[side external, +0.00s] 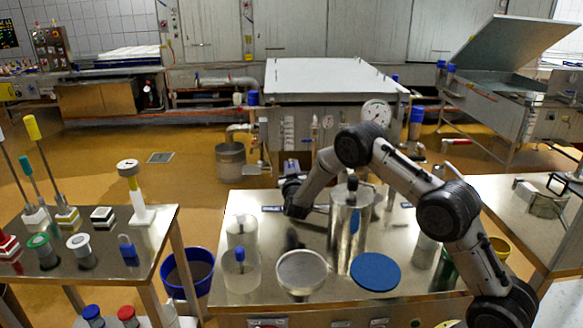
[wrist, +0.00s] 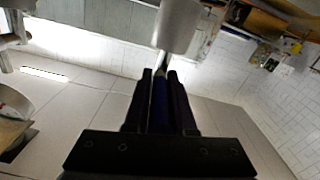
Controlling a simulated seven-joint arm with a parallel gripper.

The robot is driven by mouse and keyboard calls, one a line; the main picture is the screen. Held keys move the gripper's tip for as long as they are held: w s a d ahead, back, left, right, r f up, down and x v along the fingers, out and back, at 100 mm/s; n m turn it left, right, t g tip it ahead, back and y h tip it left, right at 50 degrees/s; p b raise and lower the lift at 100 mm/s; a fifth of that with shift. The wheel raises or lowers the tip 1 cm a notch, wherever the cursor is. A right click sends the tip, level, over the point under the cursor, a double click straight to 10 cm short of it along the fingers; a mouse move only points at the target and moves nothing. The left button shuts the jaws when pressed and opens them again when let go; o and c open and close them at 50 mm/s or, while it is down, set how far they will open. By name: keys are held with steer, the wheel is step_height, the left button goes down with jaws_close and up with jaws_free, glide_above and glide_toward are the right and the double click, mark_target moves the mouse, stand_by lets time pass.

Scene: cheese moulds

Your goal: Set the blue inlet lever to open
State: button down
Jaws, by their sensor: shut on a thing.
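My gripper (side external: 290,172) is at the far edge of the steel table, in front of the big vat, pointing away from the side camera. In the wrist view my gripper (wrist: 159,78) has its two dark fingers close together around a narrow dark blue piece (wrist: 159,105), which looks like the blue lever. A pale metal cylinder (wrist: 178,25) with a short stem stands just beyond the fingertips. In the side view the lever is hidden behind or within my gripper, so its angle cannot be told.
The steel table (side external: 325,262) carries a tall steel cylinder (side external: 350,215) close to my forearm, a blue disc (side external: 375,271), a pale round mould (side external: 301,271) and clear cups. The vat (side external: 335,78) with a pressure gauge (side external: 376,112) stands behind. A side table (side external: 150,235) is at left.

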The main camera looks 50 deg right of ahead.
stand_by(0.3)
steer(key=shift+s+d+r+n+t+y, duration=0.1)
steer(key=shift+s+d+n+t+y, duration=0.1)
steer(key=shift+n+t+y, duration=0.35)
steer(key=shift+s+d+n+t+y, duration=0.1)
steer(key=shift+d+n+t+y, duration=0.05)
steer(key=shift+n+t+y, duration=0.7)
steer(key=shift+n+y, duration=0.1)
steer(key=shift+y, duration=0.4)
steer(key=c, duration=0.8)
jaws_free()
steer(key=shift+o, duration=0.2)
steer(key=shift+a, duration=0.1)
steer(key=v, duration=1.3)
steer(key=shift+s+a, duration=0.15)
steer(key=shift+s, duration=0.2)
